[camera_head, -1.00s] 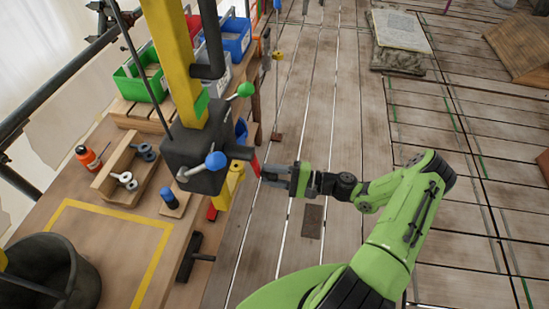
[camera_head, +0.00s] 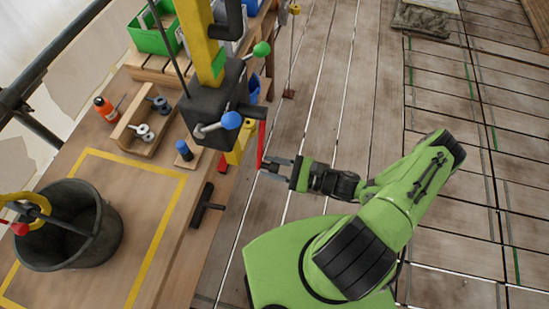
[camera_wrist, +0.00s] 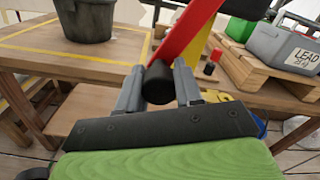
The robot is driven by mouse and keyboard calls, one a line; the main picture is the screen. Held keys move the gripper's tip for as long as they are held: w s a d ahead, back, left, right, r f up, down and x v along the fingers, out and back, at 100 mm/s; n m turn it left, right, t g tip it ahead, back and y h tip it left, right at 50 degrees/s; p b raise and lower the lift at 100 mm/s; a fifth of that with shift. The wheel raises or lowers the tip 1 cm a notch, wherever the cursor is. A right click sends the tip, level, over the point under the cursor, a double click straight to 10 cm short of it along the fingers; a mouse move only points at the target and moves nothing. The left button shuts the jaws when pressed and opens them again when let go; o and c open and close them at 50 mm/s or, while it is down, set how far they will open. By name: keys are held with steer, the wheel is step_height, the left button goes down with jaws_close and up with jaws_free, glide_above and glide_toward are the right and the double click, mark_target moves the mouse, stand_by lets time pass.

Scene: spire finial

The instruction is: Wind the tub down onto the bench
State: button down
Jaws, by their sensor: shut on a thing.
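The dark tub (camera_head: 110,240) is at the left in the head view, over the yellow-outlined area of the bench (camera_head: 165,235). A yellow hook piece with red parts (camera_head: 22,212) shows at its rim. The tub's base (camera_wrist: 88,38) looks at or close to the bench top in the wrist view; I cannot tell whether it touches. The dark winch box (camera_head: 212,100) on the yellow post has a red crank arm (camera_head: 261,145). My gripper (camera_head: 272,166) is shut on the crank's black handle (camera_wrist: 158,83).
Blue-knobbed (camera_head: 231,120) and green-knobbed (camera_head: 262,49) levers stick out of the winch box. An orange bottle (camera_head: 105,108) and a wooden tray (camera_head: 140,130) stand on the bench. A green bin (camera_head: 152,38) stands behind. Plank floor is open to the right.

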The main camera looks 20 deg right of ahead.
steer(key=shift+s+a, duration=0.15)
steer(key=shift+s, duration=0.2)
steer(key=shift+f, duration=0.1)
steer(key=c, duration=1.1)
jaws_free()
steer(key=o, duration=0.4)
steer(key=shift+c, duration=0.2)
steer(key=b+v, duration=0.1)
steer(key=v, duration=1.4)
steer(key=shift+s+d+b, duration=0.15)
steer(key=shift+d+b, duration=0.2)
steer(key=shift+b, duration=0.05)
steer(key=shift+r, duration=0.2)
